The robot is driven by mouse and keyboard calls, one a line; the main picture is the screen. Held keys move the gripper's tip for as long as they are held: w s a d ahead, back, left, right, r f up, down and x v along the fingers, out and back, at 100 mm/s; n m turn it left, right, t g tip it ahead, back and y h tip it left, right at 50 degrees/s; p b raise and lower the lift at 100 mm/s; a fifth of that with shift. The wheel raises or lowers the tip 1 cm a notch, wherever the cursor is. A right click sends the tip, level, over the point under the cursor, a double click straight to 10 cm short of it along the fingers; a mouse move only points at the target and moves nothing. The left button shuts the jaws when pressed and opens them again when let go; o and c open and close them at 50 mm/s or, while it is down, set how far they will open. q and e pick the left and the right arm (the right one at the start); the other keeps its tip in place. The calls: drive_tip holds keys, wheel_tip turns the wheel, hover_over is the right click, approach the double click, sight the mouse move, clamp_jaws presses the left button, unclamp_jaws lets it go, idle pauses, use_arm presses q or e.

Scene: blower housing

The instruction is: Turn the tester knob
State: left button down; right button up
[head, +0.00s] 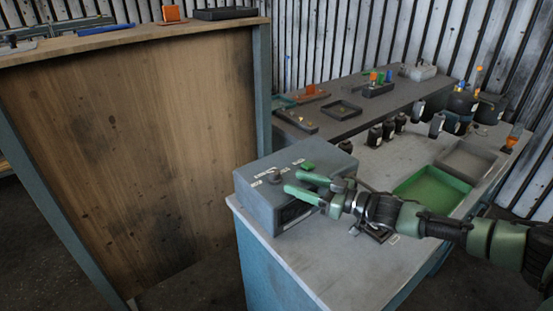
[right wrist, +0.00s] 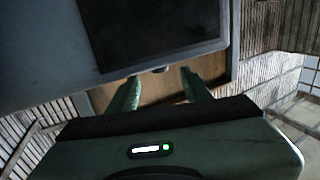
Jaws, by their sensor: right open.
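The tester is a grey box (head: 262,200) with white labels on the near corner of the grey bench. In the right wrist view the open fingers (right wrist: 160,76) reach toward the box (right wrist: 60,55), which has a dark panel. A small round grey piece, probably the knob, shows between the fingertips; contact cannot be told. My left gripper is out of view.
Several dark jars (head: 376,135) stand behind. A tall wooden panel (head: 130,140) rises at left. Bare bench top (head: 320,262) lies in front of the tester.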

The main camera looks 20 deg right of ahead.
sight(278, 173)
drive_tip(key=shift+w+d+r, duration=0.1)
drive_tip(key=shift+w, duration=0.2)
drive_tip(key=shift+w+r, duration=0.1)
drive_tip(key=shift+w, duration=0.15)
drive_tip(key=a, duration=0.1)
drive_tip(key=w+a, duration=0.1)
drive_tip(key=w+a+p, duration=0.1)
drive_tip(key=shift+a+r, duration=0.15)
drive_tip(key=shift+r, duration=0.15)
drive_tip(key=shift+p+x, duration=0.3)
drive_tip(key=shift+x, duration=0.9)
drive_tip(key=shift+w+a+f, duration=0.15)
drive_tip(key=shift+w+f, duration=0.05)
drive_tip(key=shift+w, duration=0.2)
drive_tip(key=shift+w+a, duration=0.1)
drive_tip(key=c, duration=1)
clamp_jaws()
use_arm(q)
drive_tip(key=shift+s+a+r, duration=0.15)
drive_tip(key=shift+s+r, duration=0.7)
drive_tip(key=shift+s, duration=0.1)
